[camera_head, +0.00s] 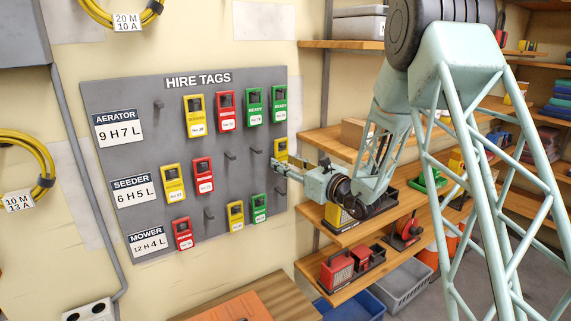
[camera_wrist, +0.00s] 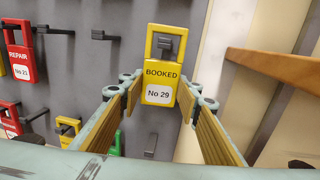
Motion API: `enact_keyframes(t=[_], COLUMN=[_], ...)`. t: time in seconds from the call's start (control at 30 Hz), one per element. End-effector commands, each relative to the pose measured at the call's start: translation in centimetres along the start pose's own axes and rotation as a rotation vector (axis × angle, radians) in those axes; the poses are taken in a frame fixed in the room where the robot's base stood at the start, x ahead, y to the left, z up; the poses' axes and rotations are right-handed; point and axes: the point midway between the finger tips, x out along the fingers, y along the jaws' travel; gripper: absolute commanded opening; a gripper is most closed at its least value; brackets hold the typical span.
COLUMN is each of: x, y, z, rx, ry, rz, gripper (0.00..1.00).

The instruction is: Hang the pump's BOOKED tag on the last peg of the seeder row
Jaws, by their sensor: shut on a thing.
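My gripper (camera_wrist: 158,98) is shut on a yellow BOOKED tag marked No 29 (camera_wrist: 158,78), held upright between the fingers in the wrist view. The tag's open loop frames a dark peg (camera_wrist: 166,44); I cannot tell whether its weight rests there. In the head view, the tag (camera_head: 281,147) and my gripper (camera_head: 278,167) are at the right end of the seeder row, near the board's right edge. The SEEDER label (camera_head: 133,190) is at that row's left. The grey board (camera_head: 130,95) reads HIRE TAGS.
The seeder row also has a yellow tag (camera_head: 172,183), a red tag (camera_head: 203,175) and bare pegs, one (camera_head: 230,155) just right of the red tag. Green tag (camera_head: 279,103) hangs above my gripper. Wooden shelves (camera_head: 340,143) stand close to the right.

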Motion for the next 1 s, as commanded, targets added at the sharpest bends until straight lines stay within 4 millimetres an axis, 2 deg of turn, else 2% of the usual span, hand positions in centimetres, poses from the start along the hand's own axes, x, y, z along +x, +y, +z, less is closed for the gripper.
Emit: enact_keyframes(t=[0.3, 1.0], x=[0.51, 0.56], y=[-0.03, -0.04], z=[-0.84, -0.91], rx=[0.0, 0.0], ry=[0.0, -0.001], rz=[0.0, 0.001], gripper=[0.23, 0.23])
